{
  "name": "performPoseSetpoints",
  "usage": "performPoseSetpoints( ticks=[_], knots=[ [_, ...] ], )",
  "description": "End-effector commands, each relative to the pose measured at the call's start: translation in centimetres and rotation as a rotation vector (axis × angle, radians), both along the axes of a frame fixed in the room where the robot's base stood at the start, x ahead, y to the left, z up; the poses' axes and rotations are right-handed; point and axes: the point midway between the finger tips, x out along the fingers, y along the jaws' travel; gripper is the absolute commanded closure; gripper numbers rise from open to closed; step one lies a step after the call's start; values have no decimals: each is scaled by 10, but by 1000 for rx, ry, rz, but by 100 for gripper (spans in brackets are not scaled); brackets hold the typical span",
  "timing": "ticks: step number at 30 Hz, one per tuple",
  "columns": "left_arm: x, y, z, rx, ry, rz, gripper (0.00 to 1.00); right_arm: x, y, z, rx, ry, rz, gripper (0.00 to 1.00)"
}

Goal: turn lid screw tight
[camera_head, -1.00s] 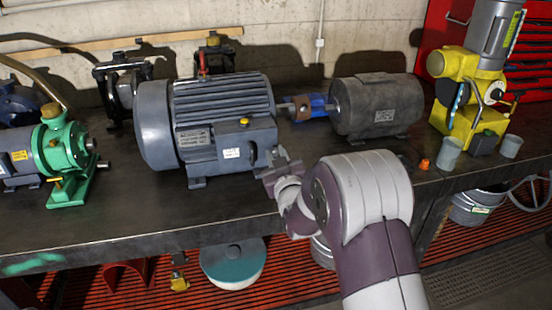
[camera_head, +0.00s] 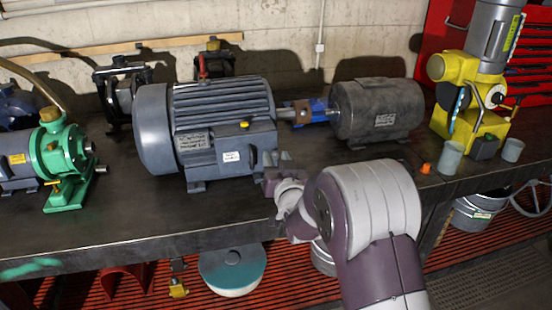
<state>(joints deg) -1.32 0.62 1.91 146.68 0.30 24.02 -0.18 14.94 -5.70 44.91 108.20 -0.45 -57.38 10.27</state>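A large blue-grey motor (camera_head: 222,125) stands on the dark workbench, left of centre. It has a terminal box on its front side with a white tag (camera_head: 231,157) and a yellow knob (camera_head: 244,125) on top. The lid screw is too small to make out. My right gripper (camera_head: 278,160) is at the right end of this motor, by the terminal box's right edge. Its fingers point up and away from me, and two grey fingertips show with a gap between them. I see nothing held in it. My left gripper is not in view.
A dark grey motor (camera_head: 377,108) with a blue coupling stands to the right. A green pump (camera_head: 62,160) is at the left. A yellow machine (camera_head: 466,100), grey cups (camera_head: 449,157) and an orange piece (camera_head: 425,168) are at the right. The bench front (camera_head: 150,225) is clear.

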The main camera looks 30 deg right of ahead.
Motion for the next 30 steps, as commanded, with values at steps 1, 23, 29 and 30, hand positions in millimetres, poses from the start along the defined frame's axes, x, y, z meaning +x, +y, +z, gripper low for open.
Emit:
performPoseSetpoints(
  ticks=[1, 23, 29, 30],
  knots=[
    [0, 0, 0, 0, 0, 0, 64, 0, 0, 0, 0, 0, 0, 62],
    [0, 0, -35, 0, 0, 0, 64, 1, 0, 0, -934, 242, 1, 62],
    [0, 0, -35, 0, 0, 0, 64, 1, 0, 0, -932, 241, 1, 95],
    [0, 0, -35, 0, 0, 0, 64, 1, 0, 0, -931, 241, 1, 95]
  ],
)
